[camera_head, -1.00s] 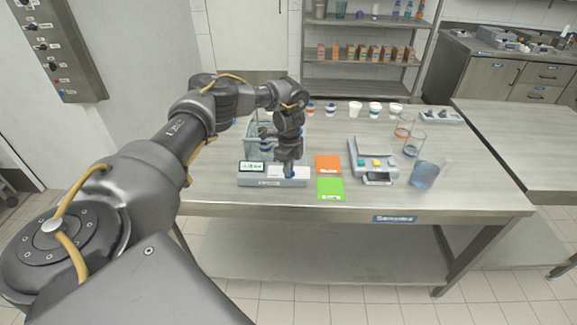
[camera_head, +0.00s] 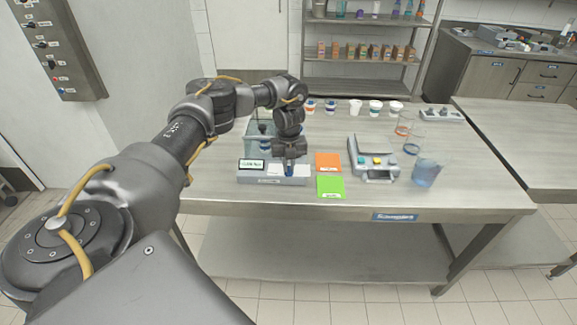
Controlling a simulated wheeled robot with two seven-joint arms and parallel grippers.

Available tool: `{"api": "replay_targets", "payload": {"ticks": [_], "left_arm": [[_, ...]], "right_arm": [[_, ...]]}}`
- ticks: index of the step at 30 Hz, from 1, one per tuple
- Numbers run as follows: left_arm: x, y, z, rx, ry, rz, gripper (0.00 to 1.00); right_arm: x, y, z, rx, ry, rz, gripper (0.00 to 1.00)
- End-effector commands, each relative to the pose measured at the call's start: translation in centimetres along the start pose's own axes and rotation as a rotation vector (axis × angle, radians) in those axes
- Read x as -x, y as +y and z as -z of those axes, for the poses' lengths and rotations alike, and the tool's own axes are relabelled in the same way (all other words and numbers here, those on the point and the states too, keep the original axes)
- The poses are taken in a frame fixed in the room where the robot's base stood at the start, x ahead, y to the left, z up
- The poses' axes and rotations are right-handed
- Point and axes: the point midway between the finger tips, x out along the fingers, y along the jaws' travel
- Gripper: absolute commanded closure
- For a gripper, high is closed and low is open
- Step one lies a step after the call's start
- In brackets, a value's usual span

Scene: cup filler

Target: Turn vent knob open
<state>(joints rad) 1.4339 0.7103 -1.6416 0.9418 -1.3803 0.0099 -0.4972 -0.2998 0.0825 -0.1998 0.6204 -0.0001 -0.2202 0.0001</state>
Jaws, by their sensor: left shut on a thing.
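The cup filler (camera_head: 262,180) is a low grey-white unit at the front left of the steel table, with a small lit display (camera_head: 252,165) on its left end. A clear tank (camera_head: 259,133) stands behind it, partly hidden by my arm. My left gripper (camera_head: 289,168) points down over the right end of the unit. It is shut on a small blue knob (camera_head: 289,171), mostly hidden by the fingers. Which way the knob is turned is too small to tell. My right gripper does not show.
An orange card (camera_head: 328,161) and a green card (camera_head: 330,187) lie just right of the unit. A scale (camera_head: 373,160) and a beaker of blue liquid (camera_head: 426,173) stand farther right. Several small cups (camera_head: 355,107) line the back of the table.

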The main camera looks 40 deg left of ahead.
Motion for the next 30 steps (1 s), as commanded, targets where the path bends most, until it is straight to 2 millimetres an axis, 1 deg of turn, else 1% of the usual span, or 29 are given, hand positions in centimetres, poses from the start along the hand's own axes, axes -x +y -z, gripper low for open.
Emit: {"api": "replay_targets", "payload": {"ticks": [6, 12, 29, 30], "left_arm": [[-0.05, -0.02, 0.01, -0.119, 0.0, 0.001, 1.0], [-0.02, -0.01, 0.0, -0.18, 0.0, 0.0, 1.0], [0.01, 0.01, 0.01, -0.205, 0.0, 0.0, 1.0], [0.01, 0.01, 0.01, -0.204, 0.0, 0.0, 0.84]], "right_arm": [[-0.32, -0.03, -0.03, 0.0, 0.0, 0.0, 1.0], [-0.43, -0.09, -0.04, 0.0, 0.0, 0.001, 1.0], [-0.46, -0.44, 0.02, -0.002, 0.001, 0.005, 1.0], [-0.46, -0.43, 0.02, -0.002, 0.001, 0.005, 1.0]]}}
